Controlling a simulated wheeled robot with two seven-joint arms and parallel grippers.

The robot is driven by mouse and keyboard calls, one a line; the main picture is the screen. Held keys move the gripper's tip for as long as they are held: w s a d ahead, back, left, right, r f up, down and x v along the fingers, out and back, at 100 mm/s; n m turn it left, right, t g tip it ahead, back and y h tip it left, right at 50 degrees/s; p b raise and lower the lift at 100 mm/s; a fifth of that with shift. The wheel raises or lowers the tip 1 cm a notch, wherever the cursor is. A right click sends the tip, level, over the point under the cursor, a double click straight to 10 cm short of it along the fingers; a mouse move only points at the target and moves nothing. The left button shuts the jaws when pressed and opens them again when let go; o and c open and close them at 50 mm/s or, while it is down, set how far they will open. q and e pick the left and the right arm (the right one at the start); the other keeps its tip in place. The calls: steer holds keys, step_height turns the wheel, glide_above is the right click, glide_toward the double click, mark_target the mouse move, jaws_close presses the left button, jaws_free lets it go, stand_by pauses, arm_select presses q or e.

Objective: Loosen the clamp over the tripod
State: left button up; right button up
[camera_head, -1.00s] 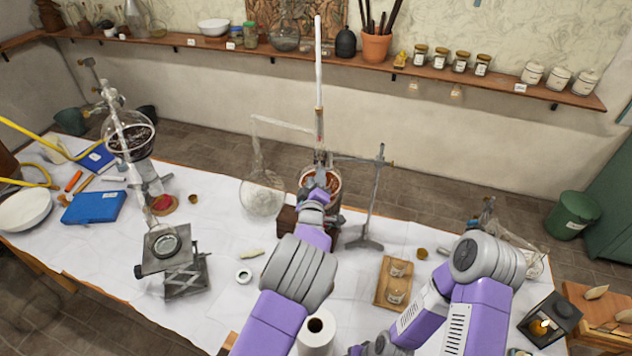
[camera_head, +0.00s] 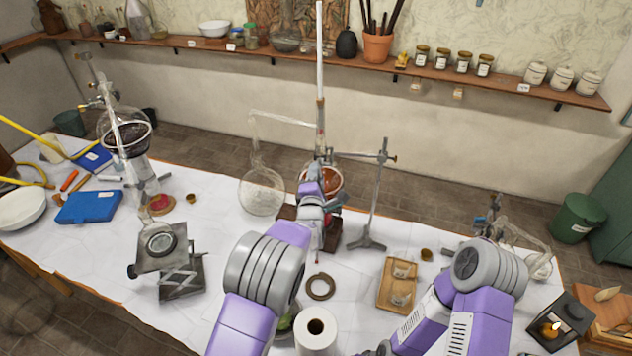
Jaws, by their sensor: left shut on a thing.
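A metal stand (camera_head: 376,196) right of centre carries a horizontal rod. The rod runs left to the clamp (camera_head: 326,156), at the foot of a tall glass tube (camera_head: 320,75) above a copper-coloured pot (camera_head: 331,178). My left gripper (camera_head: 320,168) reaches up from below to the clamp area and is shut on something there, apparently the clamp. The fingertips are small and partly hidden by my wrist. The tripod under the pot is mostly hidden behind my left arm, so I cannot make it out. My right arm comes in at lower right; its gripper is not in view.
A round glass flask (camera_head: 262,192) stands just left of the pot. A dark ring (camera_head: 320,287) and a paper roll (camera_head: 316,332) are in front. A wooden tray (camera_head: 393,299) lies right. A lab jack (camera_head: 181,278) stands left.

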step_height(320, 180, down, 4)
steer(key=b, duration=0.3)
steer(key=shift+r, duration=0.25)
arm_select(q)
steer(key=shift+d+n+b, duration=0.1)
steer(key=shift+n+b, duration=0.75)
steer(key=shift+n, duration=1.65)
arm_select(e)
steer(key=shift+f, duration=0.9)
arm_select(q)
steer(key=shift+r, duration=0.1)
steer(key=o, duration=1)
steer(key=shift+o, duration=0.2)
arm_select(e)
steer(key=shift+f, duration=0.1)
arm_select(q)
steer(key=s+b, duration=0.1)
steer(key=s, duration=0.6)
steer(key=shift+s+a, duration=0.3)
arm_select(e)
steer(key=shift+f, duration=0.55)
